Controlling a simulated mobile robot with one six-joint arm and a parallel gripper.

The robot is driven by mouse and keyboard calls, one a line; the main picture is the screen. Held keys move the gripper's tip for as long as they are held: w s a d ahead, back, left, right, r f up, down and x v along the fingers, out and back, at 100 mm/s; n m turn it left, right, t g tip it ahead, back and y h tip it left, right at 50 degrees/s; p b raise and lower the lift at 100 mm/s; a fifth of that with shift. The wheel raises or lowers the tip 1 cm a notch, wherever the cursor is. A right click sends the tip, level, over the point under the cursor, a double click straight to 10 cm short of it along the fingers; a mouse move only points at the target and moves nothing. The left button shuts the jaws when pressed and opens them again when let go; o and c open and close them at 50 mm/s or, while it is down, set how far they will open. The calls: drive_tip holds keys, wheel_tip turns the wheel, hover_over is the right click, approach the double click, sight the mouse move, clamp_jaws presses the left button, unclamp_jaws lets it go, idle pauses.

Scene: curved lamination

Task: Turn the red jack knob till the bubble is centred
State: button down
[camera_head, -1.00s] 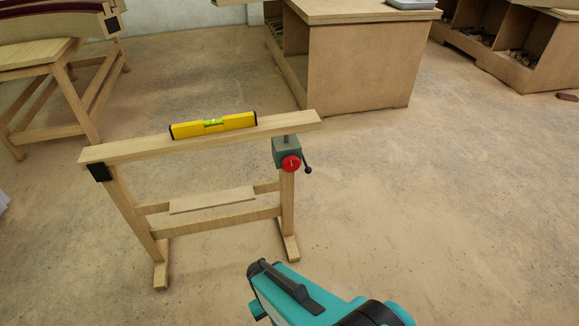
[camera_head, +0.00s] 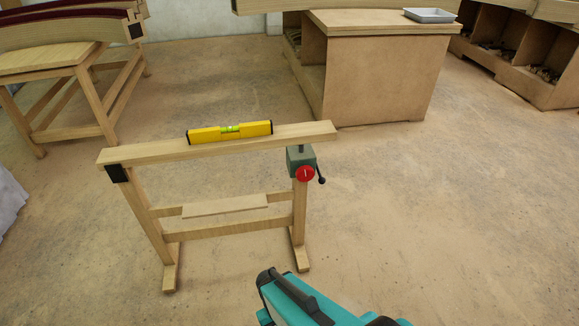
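The red jack knob (camera_head: 305,174) is on the front of a green jack block (camera_head: 300,158) under the right end of a wooden beam (camera_head: 150,153). A yellow spirit level (camera_head: 207,135) lies on the beam, with a green vial (camera_head: 230,129) at its middle. The bubble is too small to place. The beam looks higher at its right end. My teal and black arm shows at the bottom, below and apart from the knob. My gripper's fingers cannot be made out.
A crank handle (camera_head: 321,180) sticks out right of the jack. The trestle (camera_head: 222,228) has a low shelf board. A wooden bench (camera_head: 70,75) stands at the back left and a large cabinet (camera_head: 380,80) behind. The floor right of the trestle is clear.

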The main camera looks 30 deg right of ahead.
idle(0.9)
drive_tip(key=c, duration=1.9)
unclamp_jaws()
drive_tip(key=shift+o, duration=0.7)
